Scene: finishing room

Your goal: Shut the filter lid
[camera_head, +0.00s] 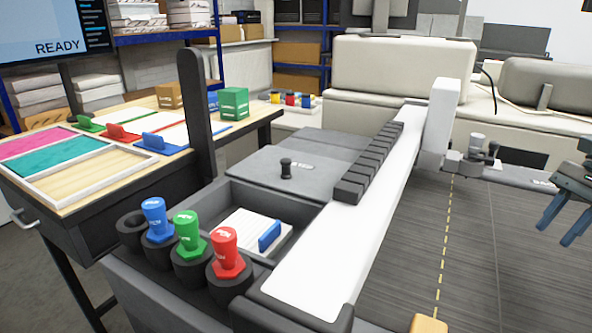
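An open dark bay (213,195) in the machine holds a white pleated filter (243,229) with a blue handle (270,236). A dark upright panel (196,115) stands at the bay's back left, seen almost edge-on; it looks like the raised filter lid, though its hinge is not clear. Beside the bay, a flat grey cover (255,170) with a black knob (286,168) lies closed. My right gripper (556,236) is at the right edge, fingers apart and empty, far from the panel and bay. My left gripper is not in view.
Blue (154,215), green (186,230) and red (227,250) capped bottles stand in dark holders before the bay. A long white beam (345,230) lies between the bay and my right gripper. A wooden table (110,165) with coloured frames is at left.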

